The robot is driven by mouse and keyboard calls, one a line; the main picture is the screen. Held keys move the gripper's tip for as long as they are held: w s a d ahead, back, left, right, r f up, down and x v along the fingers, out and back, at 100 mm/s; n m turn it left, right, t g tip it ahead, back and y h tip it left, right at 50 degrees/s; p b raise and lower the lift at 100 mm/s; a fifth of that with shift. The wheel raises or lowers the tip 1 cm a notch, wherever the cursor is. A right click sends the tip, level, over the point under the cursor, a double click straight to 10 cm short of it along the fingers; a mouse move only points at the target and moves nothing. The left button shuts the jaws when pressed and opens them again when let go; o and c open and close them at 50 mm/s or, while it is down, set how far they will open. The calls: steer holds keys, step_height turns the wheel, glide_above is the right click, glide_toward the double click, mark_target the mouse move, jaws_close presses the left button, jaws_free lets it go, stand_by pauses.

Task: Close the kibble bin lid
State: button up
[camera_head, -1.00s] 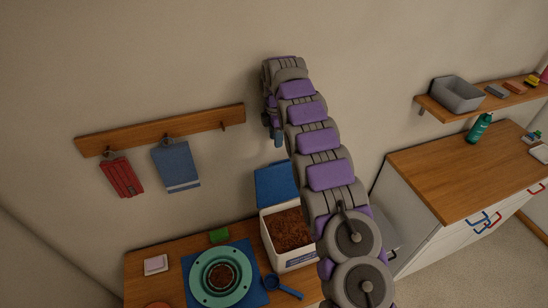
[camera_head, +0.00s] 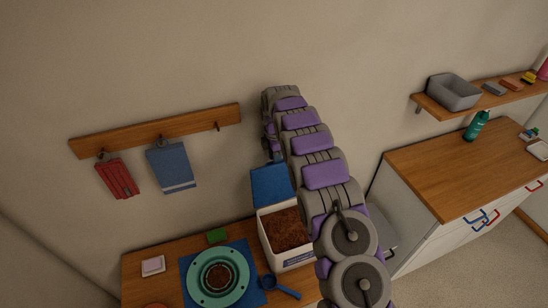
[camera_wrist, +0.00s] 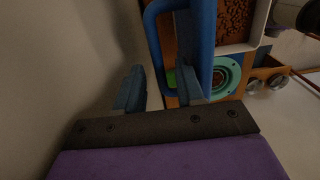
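The white kibble bin (camera_head: 292,259) stands on the wooden table, filled with brown kibble (camera_head: 284,229). Its blue lid (camera_head: 270,184) is open and stands up at the back of the bin, by the wall. In the wrist view the lid (camera_wrist: 201,45) is seen nearly edge-on, with the kibble (camera_wrist: 236,18) beyond it. My gripper (camera_wrist: 160,90) is open, its two fingers apart with nothing between the tips. The right finger is close to the lid; I cannot tell whether they touch. In the head view my gripper is at the lid's top edge, mostly hidden by my arm.
A teal bowl (camera_head: 243,283) on a blue mat, a blue scoop (camera_head: 281,287), a green block (camera_head: 217,235) and a pale block (camera_head: 152,265) share the table. A wall rack (camera_head: 155,131) holds red and blue cloths. A cabinet (camera_head: 455,180) stands right.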

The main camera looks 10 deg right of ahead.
steer(key=shift+d, duration=0.1)
steer(key=c, duration=0.4)
steer(key=shift+a, duration=0.25)
jaws_close()
steer(key=shift+s, duration=0.15)
